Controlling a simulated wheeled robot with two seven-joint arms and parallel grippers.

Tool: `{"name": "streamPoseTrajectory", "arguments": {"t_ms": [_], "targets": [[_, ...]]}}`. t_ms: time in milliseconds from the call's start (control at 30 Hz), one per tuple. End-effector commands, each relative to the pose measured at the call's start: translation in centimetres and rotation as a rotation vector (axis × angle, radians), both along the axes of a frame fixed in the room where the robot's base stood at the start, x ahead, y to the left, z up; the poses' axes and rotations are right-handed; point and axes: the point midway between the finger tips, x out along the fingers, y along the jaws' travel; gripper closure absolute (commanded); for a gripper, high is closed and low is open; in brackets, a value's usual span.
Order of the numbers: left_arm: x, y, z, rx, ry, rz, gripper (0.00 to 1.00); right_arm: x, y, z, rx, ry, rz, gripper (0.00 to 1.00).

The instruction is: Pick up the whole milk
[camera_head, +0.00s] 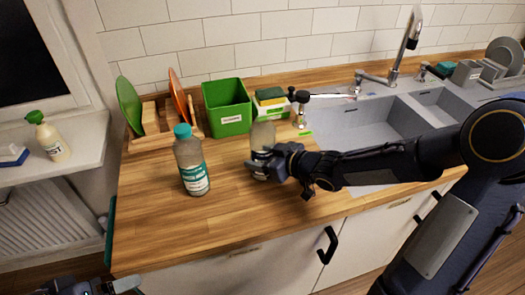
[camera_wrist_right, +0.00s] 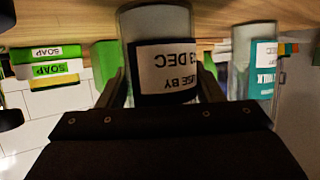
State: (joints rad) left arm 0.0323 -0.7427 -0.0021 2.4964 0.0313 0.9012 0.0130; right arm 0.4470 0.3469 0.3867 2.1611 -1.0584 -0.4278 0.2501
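A clear bottle (camera_head: 262,136) stands on the wooden counter at my right gripper (camera_head: 268,166). In the right wrist view, which is upside down, this bottle (camera_wrist_right: 158,22) sits between my two fingers, with a black-and-white use-by label. The fingers lie close along its sides; whether they press on it I cannot tell. Whether either says whole milk is unreadable. My left gripper (camera_head: 105,288) is partly visible at the bottom left.
A green bin (camera_head: 227,108), a soap box (camera_head: 270,103) and a wooden rack (camera_head: 160,130) with plates stand along the back. A grey sink (camera_head: 350,125) with a tap is to the right. The counter's front is clear. A green-capped bottle (camera_head: 48,140) stands on the sill.

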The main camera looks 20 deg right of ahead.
Motion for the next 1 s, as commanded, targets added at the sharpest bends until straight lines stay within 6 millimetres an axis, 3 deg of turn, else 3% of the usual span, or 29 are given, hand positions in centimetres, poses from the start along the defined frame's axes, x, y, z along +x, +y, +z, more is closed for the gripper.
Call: {"name": "streamPoseTrajectory", "arguments": {"t_ms": [33, 233, 667, 1000], "targets": [[0.0, 0.0, 0.0, 0.000, 0.000, 0.000, 0.14, 0.0, 0.0, 0.0, 0.000, 0.000, 0.000, 0.51], [0.0, 0.0, 0.0, 0.000, 0.000, 0.000, 0.14, 0.0, 0.0, 0.0, 0.000, 0.000, 0.000, 0.77], [0.0, 0.0, 0.2, 0.000, 0.000, 0.000, 0.14, 0.0, 0.0, 0.5, 0.001, -0.004, 0.001, 0.77], [0.0, 0.0, 1.6, 0.000, 0.000, 0.000, 0.14, 0.0, 0.0, 3.1, 0.000, -0.006, 0.000, 0.77]]}}
